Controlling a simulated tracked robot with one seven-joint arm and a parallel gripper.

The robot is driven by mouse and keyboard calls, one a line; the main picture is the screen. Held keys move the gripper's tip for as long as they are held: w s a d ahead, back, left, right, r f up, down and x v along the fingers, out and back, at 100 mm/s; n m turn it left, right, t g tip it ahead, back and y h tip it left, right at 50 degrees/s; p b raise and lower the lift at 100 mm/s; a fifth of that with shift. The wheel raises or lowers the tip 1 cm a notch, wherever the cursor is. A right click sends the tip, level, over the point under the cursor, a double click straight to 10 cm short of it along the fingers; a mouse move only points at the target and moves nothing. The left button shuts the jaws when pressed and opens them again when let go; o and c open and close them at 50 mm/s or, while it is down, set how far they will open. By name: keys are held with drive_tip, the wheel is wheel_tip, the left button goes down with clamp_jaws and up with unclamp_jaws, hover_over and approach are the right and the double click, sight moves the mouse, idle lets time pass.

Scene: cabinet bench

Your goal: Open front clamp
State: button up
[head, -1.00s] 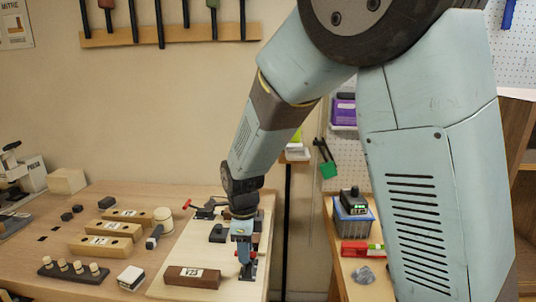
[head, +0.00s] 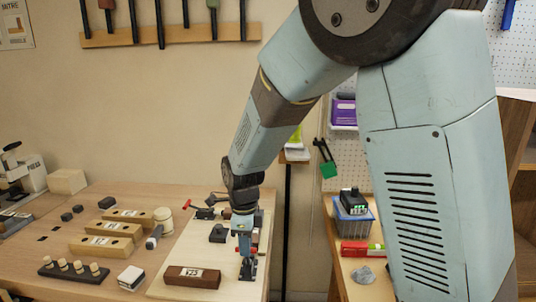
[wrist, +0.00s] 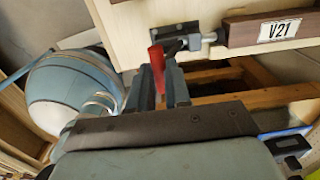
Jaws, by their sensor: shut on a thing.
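The front clamp (head: 248,270) is a dark metal toggle clamp at the front right of the pale board, right of a dark brown block (head: 192,277). In the wrist view, the clamp's metal body (wrist: 187,38) sits on the board edge, its tip close to the block labelled V21 (wrist: 275,31). My gripper (wrist: 167,88) is shut on the clamp's red handle (wrist: 157,66), which stands up between the two fingers. In the head view, my gripper (head: 243,240) is just above the clamp, hiding part of it.
A rear clamp with a red handle (head: 188,205) stands at the back of the pale board (head: 175,250). A floor gap separates the bench from the right-hand shelf.

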drive_tip(key=shift+w+r, duration=0.1)
drive_tip(key=shift+w, duration=0.1)
drive_tip(key=shift+w+d+r, duration=0.1)
drive_tip(key=shift+w+r, duration=0.05)
drive_tip(key=shift+w, duration=0.65)
drive_tip(key=o, duration=0.7)
drive_tip(key=shift+w, duration=0.1)
drive_tip(key=shift+r, duration=0.15)
wheel_tip(320, 180, up, 7)
idle(0.7)
